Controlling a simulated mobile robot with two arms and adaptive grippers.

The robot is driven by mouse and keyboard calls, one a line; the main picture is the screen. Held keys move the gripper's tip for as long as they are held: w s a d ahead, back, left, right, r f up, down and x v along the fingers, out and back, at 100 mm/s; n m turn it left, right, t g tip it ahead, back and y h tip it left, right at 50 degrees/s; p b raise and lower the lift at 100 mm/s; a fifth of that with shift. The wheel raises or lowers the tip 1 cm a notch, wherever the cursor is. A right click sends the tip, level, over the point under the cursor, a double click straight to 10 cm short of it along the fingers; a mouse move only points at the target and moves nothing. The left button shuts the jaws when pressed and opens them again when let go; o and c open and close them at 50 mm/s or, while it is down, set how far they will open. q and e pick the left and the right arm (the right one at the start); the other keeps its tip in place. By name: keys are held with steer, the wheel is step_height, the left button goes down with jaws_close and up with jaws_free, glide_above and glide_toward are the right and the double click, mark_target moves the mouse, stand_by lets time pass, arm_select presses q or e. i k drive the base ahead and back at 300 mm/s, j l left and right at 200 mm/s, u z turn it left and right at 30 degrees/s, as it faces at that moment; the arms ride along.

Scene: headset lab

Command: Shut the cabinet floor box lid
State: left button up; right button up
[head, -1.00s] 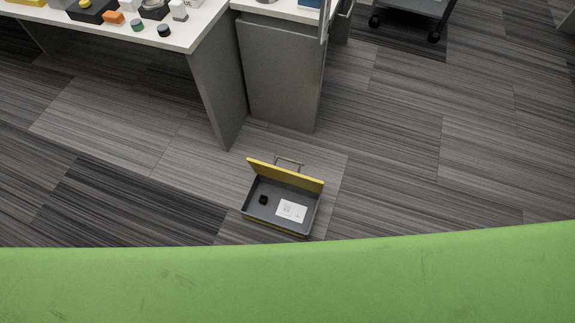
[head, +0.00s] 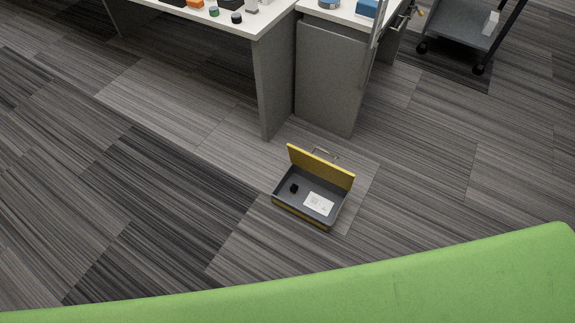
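The floor box (head: 281,205) sits on the carpet near the middle of the head view, in front of the grey cabinet (head: 326,80). Its yellow lid (head: 320,168) stands up, open, along the far edge, with a metal handle (head: 325,153) behind it. Inside the dark box are a small black object (head: 294,188) and a white card-like piece (head: 319,203). Neither of my grippers is in view.
A white-topped desk (head: 232,22) with small items stands at the upper left. A grey wheeled cart (head: 458,40) is at the upper right. A green surface (head: 400,285) fills the bottom edge. Carpet around the box is clear.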

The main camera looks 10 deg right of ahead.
mark_target(329, 172)
steer(key=l+u, duration=0.15)
steer(key=u, duration=0.25)
steer(key=i+l+u, duration=0.1)
steer(key=u, duration=0.35)
steer(key=l+u, duration=0.4)
steer(key=u, duration=0.4)
steer(key=k+l, duration=0.1)
steer(key=l, duration=0.3)
steer(key=k+l, duration=0.1)
steer(key=l, duration=0.3)
steer(key=k+l, duration=0.15)
steer(key=l, duration=0.25)
steer(key=k+l, duration=0.1)
steer(key=l, duration=0.25)
steer(key=k+l, duration=0.1)
steer(key=l, duration=0.3)
steer(key=k+l, duration=0.1)
steer(key=l, duration=0.3)
steer(key=k+l, duration=0.1)
steer(key=l, duration=0.3)
